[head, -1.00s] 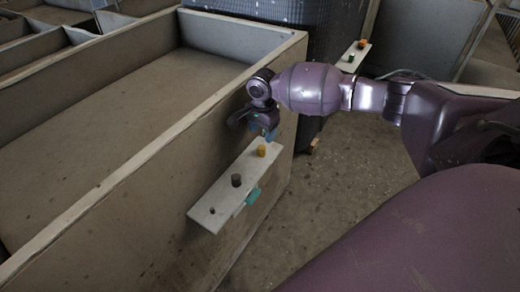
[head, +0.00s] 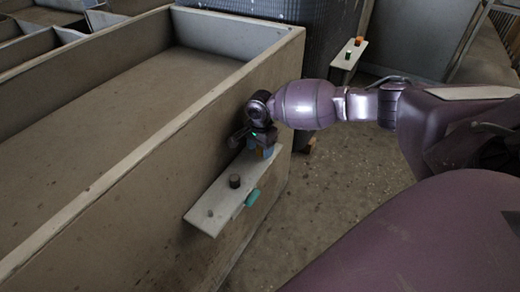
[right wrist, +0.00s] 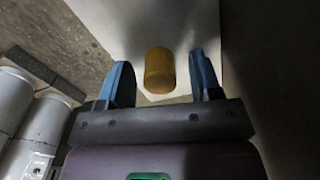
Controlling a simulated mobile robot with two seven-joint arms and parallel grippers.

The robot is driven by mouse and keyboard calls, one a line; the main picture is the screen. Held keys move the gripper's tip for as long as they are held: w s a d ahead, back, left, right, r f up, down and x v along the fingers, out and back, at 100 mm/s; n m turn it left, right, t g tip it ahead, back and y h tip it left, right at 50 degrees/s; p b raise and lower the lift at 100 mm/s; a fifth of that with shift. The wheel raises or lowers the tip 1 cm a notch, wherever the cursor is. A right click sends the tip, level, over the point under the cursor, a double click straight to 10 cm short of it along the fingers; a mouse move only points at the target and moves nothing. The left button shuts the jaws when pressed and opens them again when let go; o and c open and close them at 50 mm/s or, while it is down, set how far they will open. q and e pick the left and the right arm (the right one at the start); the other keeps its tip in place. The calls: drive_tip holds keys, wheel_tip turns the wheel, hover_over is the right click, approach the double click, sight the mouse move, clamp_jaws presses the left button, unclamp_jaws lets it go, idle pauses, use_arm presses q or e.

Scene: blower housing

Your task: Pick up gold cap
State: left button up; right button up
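The gold cap (right wrist: 159,70) stands on a pale ledge in the right wrist view. My right gripper (right wrist: 161,62) is open, its two blue fingers on either side of the cap with a gap to each. In the head view my right gripper (head: 262,152) is low over the far end of the ledge (head: 217,203) and largely hides the cap. I cannot tell how far the fingertips reach down beside it. My left gripper is not in view.
On the same ledge are a dark cap (head: 235,181) and a tiny grey piece (head: 210,214). A teal piece (head: 252,198) sits at its right edge. The ledge juts from a large grey bin wall (head: 130,222).

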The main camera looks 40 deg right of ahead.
drive_tip(key=c, duration=0.7)
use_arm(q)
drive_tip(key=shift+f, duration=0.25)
use_arm(e)
drive_tip(key=shift+c, duration=0.9)
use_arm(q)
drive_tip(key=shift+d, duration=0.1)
use_arm(e)
drive_tip(key=shift+r, duration=0.1)
wheel_tip(320, 180, up, 8)
drive_tip(key=shift+f+p, duration=0.1)
drive_tip(key=shift+p, duration=1.05)
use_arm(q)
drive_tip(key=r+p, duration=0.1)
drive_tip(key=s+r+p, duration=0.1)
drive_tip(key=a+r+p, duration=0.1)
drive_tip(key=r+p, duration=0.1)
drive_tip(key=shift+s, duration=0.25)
use_arm(e)
wheel_tip(320, 180, up, 20)
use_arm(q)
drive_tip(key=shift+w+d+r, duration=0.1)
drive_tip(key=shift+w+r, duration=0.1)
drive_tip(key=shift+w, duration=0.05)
